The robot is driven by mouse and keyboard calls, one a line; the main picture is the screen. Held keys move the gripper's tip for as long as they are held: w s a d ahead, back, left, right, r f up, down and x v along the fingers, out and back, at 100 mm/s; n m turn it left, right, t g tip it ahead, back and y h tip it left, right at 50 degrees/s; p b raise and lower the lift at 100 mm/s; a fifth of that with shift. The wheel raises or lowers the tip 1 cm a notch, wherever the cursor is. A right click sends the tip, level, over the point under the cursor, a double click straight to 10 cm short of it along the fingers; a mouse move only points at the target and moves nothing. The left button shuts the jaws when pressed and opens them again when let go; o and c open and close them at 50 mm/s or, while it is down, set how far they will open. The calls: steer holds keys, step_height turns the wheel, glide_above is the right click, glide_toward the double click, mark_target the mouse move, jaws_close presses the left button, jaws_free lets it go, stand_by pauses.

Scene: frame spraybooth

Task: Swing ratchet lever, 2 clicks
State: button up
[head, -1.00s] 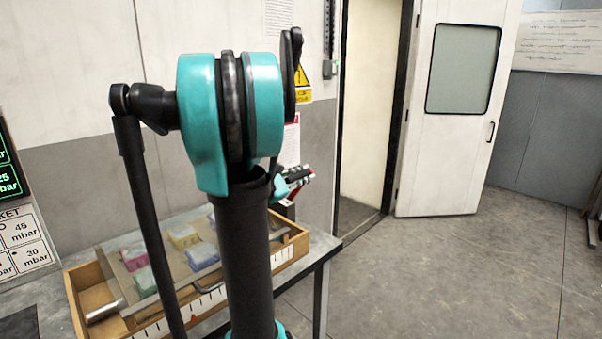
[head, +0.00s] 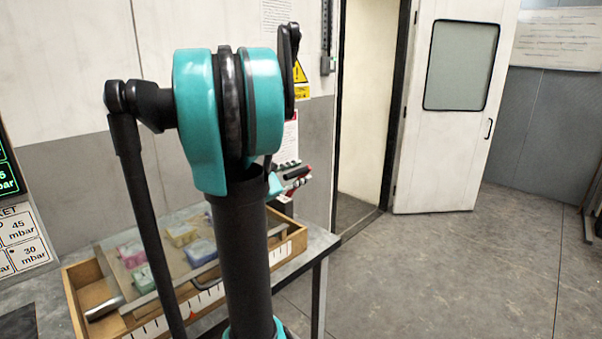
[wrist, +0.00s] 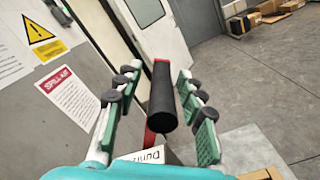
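The ratchet lever has a black cylindrical grip (wrist: 163,97) with red showing at its far end and below it. In the wrist view it stands between the two fingers of my gripper (wrist: 160,70), with visible gaps on both sides. My gripper is open around the grip and not closed on it. In the head view my gripper (head: 284,180) shows just right of my arm, partly hidden by it, with the dark grip and red of the lever (head: 297,172) beside it. The lever's base and pivot are hidden.
A wooden tray (head: 88,271) with several coloured blocks lies on a grey bench (head: 318,246), partly behind my arm. A wall with a warning sign (wrist: 37,30) and a red-white notice (wrist: 67,93) is close on the left. Open floor (head: 430,265) lies to the right.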

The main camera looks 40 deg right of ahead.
steer(key=a, duration=1)
steer(key=shift+s+a, duration=0.3)
steer(key=shift+s, duration=0.15)
